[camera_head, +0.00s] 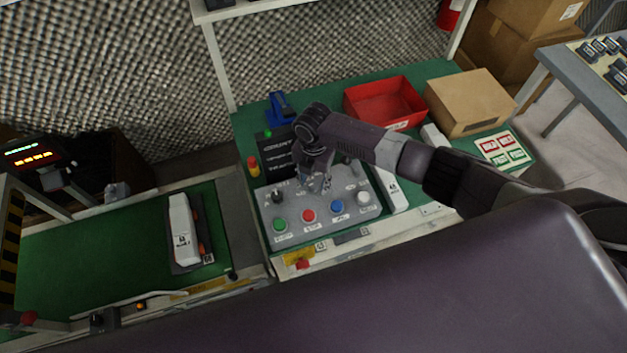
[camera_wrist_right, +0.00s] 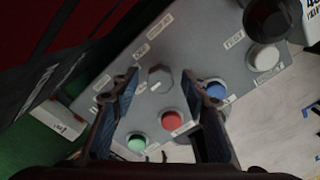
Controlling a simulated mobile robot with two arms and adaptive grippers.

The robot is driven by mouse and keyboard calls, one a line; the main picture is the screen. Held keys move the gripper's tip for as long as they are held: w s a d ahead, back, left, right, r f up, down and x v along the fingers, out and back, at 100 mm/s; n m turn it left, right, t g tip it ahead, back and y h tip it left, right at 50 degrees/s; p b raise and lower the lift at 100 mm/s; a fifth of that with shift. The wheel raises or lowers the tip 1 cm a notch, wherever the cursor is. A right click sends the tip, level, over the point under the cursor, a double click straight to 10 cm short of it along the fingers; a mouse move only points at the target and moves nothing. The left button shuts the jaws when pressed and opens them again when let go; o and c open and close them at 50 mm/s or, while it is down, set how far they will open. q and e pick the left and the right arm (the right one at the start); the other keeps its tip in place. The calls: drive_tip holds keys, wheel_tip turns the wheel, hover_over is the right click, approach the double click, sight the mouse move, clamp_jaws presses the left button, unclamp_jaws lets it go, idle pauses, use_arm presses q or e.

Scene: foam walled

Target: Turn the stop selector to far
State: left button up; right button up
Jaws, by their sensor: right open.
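A grey control panel (camera_head: 335,215) lies on the green bench and carries several buttons and knobs. My right gripper (camera_head: 318,186) points down over the panel's middle. A black knob (camera_head: 277,197) stands at the panel's left. Another dark knob (camera_wrist_right: 268,15) shows at the upper right. My left gripper is not in view.
Below the knobs are green (camera_head: 280,224), red (camera_head: 308,216), blue (camera_head: 337,206) and white (camera_head: 363,198) buttons. A red bin (camera_head: 385,102) and a cardboard box (camera_head: 470,103) stand behind. A dark sign (camera_head: 275,150) stands at the panel's back left.

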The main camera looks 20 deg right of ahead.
sight(314, 183)
wheel_tip(314, 183, up, 12)
idle(0.6)
